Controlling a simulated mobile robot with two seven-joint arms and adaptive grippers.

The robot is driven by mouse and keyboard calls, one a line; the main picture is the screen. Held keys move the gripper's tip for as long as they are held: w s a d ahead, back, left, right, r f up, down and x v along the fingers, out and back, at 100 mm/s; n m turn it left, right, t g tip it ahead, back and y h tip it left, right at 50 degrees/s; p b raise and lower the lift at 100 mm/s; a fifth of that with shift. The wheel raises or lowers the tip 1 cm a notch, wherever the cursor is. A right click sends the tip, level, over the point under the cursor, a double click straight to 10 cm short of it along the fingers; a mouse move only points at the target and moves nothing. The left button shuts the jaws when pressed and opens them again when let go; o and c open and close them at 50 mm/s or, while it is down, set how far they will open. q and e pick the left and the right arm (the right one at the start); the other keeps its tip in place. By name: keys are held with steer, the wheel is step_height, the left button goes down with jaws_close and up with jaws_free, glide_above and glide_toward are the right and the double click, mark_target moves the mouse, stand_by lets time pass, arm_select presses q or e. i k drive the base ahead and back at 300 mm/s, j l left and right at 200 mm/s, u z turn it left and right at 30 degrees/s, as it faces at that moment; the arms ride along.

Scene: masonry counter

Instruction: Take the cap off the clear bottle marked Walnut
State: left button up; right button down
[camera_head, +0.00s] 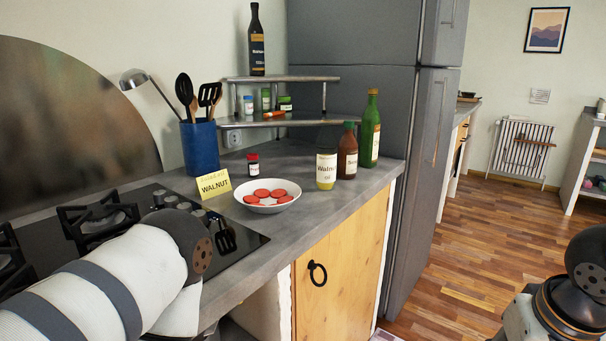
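The bottle marked Walnut (326,169) stands upright near the front of the grey counter, with a white label and yellowish contents. It is short, and its top is too small to make out clearly. A brown bottle with a dark green cap (347,152) stands close behind it to the right. A yellow card reading WALNUT (213,184) stands left of the bowl. My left arm reaches in over the stove at lower left, and its gripper is not visible. Part of my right arm shows at the lower right edge, without its gripper.
A white bowl with several red round pieces (268,206) lies left of the bottle. A green bottle (370,130) stands behind to the right. A small red-capped jar (253,165), blue utensil holder (200,147) and metal shelf (275,120) stand farther back.

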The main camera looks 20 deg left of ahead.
mark_target(326, 143)
steer(key=i+l+u, duration=0.6)
steer(key=l+u, duration=0.35)
steer(key=i+l+u, duration=0.2)
steer(key=l+u, duration=0.7)
steer(key=l, duration=0.25)
steer(key=l+u, duration=0.45)
steer(key=l, duration=0.25)
steer(key=k+l+u, duration=0.15)
steer(key=l+u, duration=0.35)
steer(key=l, duration=0.1)
